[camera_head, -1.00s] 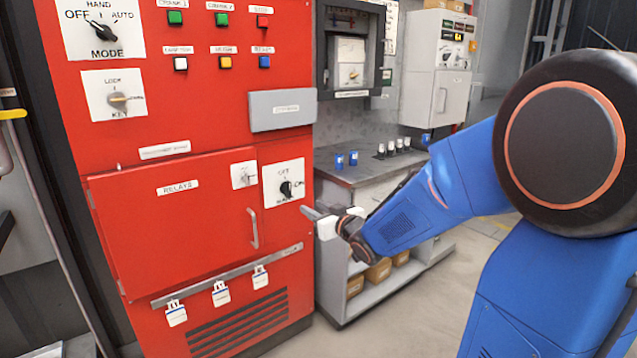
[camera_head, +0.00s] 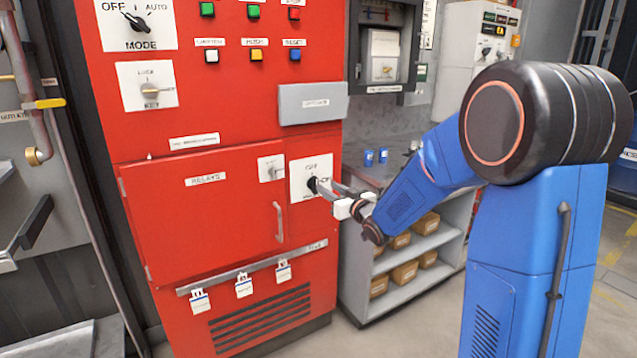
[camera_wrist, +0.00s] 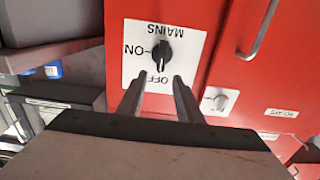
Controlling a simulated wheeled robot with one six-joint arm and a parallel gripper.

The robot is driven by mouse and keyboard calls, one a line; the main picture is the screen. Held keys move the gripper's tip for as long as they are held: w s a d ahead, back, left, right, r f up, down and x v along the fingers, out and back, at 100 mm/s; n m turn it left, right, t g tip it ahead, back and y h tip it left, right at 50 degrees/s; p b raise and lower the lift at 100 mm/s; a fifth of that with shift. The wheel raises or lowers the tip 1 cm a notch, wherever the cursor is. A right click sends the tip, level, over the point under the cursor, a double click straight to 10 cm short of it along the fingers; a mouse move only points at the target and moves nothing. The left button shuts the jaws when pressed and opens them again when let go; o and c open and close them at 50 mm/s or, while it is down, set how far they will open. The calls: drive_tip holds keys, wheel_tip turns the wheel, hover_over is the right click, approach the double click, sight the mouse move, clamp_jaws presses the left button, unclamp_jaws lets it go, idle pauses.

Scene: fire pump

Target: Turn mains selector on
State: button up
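The mains selector (camera_head: 312,184) is a black rotary knob on a white plate, low on the right side of the red cabinet. In the wrist view the mains selector (camera_wrist: 162,53) appears upside down, with MAINS, ON and OFF labels. Its knob lies along the OFF direction, not toward ON. My gripper (camera_head: 328,188) is close to the plate and partly covers it in the head view. In the wrist view my gripper (camera_wrist: 158,82) is open and empty, its two fingers apart at the plate's OFF edge, short of the knob. Whether a fingertip touches the plate is unclear.
The relays door (camera_head: 205,215) has a handle (camera_head: 279,222) and a small key switch (camera_head: 271,169) left of the selector. A grey box (camera_head: 313,103) projects above it. A shelf unit (camera_head: 352,300) with boxes stands right of the cabinet.

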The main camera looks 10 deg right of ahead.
sight(317, 180)
drive_tip(key=x, duration=0.7)
drive_tip(key=shift+w+a, duration=0.1)
drive_tip(key=shift+w, duration=0.15)
clamp_jaws()
